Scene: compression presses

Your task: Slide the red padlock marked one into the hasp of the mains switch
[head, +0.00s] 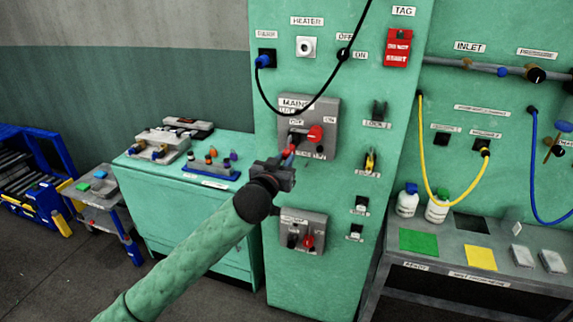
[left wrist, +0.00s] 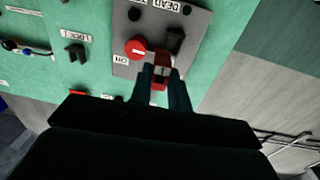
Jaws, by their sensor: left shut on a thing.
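The grey mains switch box (head: 327,112) is on the green panel, with a red round knob (head: 315,133) and a dark hasp (head: 296,138) left of it. My left gripper (head: 286,166) is just below the box's lower left, shut on the red padlock (head: 290,156). In the left wrist view the padlock (left wrist: 160,84) sits between the fingertips, with a pale mark on its face. There the red knob (left wrist: 136,47) and the dark hasp (left wrist: 175,40) are just beyond it. The padlock looks close to the hasp; I cannot tell whether they touch. My right gripper is out of view.
A second grey switch box (head: 303,231) is lower on the panel. A black cable (head: 330,85) hangs above the mains box. A blue tray (head: 212,171) with small coloured padlocks stands on the green cabinet at left. A red tag (head: 398,48) is at upper right.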

